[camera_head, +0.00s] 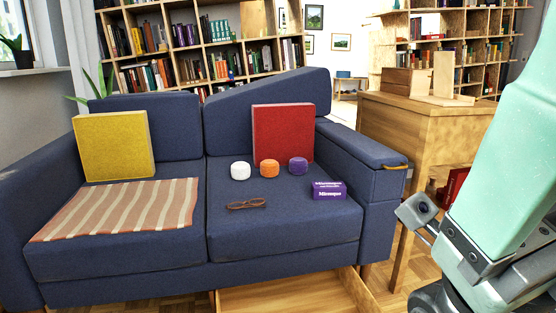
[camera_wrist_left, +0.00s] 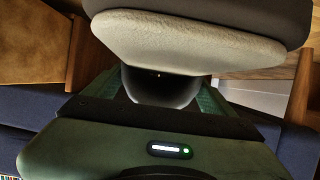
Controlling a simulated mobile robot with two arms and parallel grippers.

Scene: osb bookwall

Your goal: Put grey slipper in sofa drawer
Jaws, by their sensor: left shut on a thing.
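The grey slipper (camera_wrist_left: 200,40), with a dark upper and pale sole, fills the top of the left wrist view. My left gripper (camera_wrist_left: 160,85) is shut on it; the fingertips are mostly hidden. Neither the slipper nor my left gripper shows in the head view. The sofa drawer (camera_head: 290,298), of light wood, is pulled out under the blue sofa (camera_head: 120,262) at the bottom of the head view. The visible part of its inside looks empty; its front is cut off. My right arm is at the right edge, with its gripper fingers out of view.
The sofa seat holds a striped cloth (camera_head: 120,208), yellow cushion (camera_head: 112,146), red cushion (camera_head: 283,134), white (camera_head: 240,171), orange (camera_head: 270,168) and purple (camera_head: 298,166) round items, brown glasses (camera_head: 247,204) and a purple box (camera_head: 329,190). A wooden desk (camera_head: 430,118) stands right of the sofa.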

